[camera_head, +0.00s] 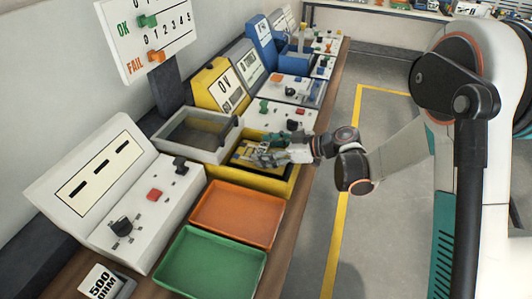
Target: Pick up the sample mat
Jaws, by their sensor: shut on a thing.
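My gripper (262,156) reaches in from the right, with its fingers down inside the yellow tray (262,182) on the bench. It is shut on a small flat piece with yellow and dark parts, which I take to be the sample mat (243,153). The mat lies at the fingertips, inside the tray's walls. The fingers cover part of it, and I cannot tell whether it touches the tray floor.
An orange tray (238,213) and a green tray (211,262) stand nearer on the bench. A grey open box (197,135) is just left of the yellow tray. Control boxes, a yellow display (222,86) and an OK/FAIL counter sign (147,33) line the wall side.

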